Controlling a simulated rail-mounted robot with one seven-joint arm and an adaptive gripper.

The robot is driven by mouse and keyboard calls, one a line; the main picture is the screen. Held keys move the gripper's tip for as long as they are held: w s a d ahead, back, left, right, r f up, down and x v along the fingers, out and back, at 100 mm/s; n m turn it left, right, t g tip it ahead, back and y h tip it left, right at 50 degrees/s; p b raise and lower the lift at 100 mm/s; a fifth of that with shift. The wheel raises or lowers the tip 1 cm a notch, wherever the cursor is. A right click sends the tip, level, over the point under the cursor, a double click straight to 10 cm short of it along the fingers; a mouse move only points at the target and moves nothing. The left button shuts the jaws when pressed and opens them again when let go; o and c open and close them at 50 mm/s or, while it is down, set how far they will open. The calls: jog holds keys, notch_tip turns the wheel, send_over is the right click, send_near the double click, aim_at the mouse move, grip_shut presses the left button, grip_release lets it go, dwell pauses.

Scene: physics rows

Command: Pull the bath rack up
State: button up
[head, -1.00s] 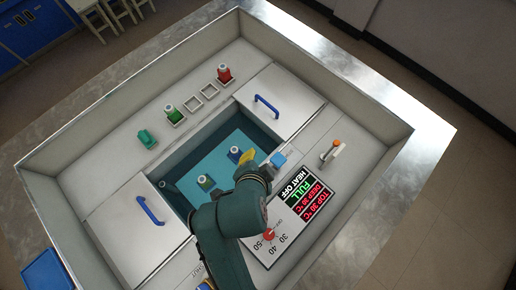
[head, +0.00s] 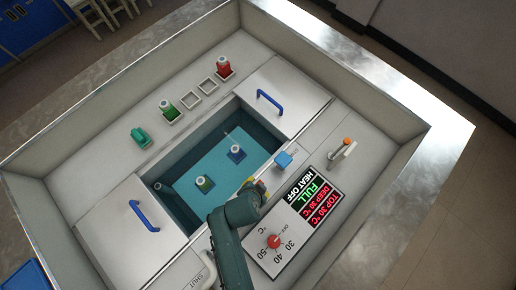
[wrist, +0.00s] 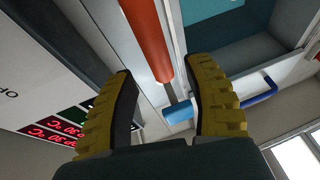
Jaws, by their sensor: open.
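In the head view, a square bath (head: 220,170) with teal water is set in the white bench. A green-labelled bottle (head: 204,184) and a blue-labelled bottle (head: 236,154) stand in it. I cannot make out a separate rack in the water. A blue knob (head: 283,160) stands on the right rim, and a lever with an orange tip (head: 347,141) stands farther right. My gripper (head: 256,187) is at the bath's lower right edge, partly hidden by my arm. In the wrist view, its yellow fingers (wrist: 168,105) are apart, with an orange rod (wrist: 145,40) and a blue cylinder (wrist: 179,112) beyond them.
Two white lids with blue handles (head: 144,215) (head: 269,101) flank the bath. A panel (head: 313,194) reads FULL and HEAT OFF above a red dial (head: 274,241). A green bottle (head: 167,106) and a red bottle (head: 223,67) stand behind, with empty square slots between. Raised walls enclose the bench.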

jog(key=shift+x, duration=1.35)
jog(key=shift+c, duration=0.5)
grip_shut()
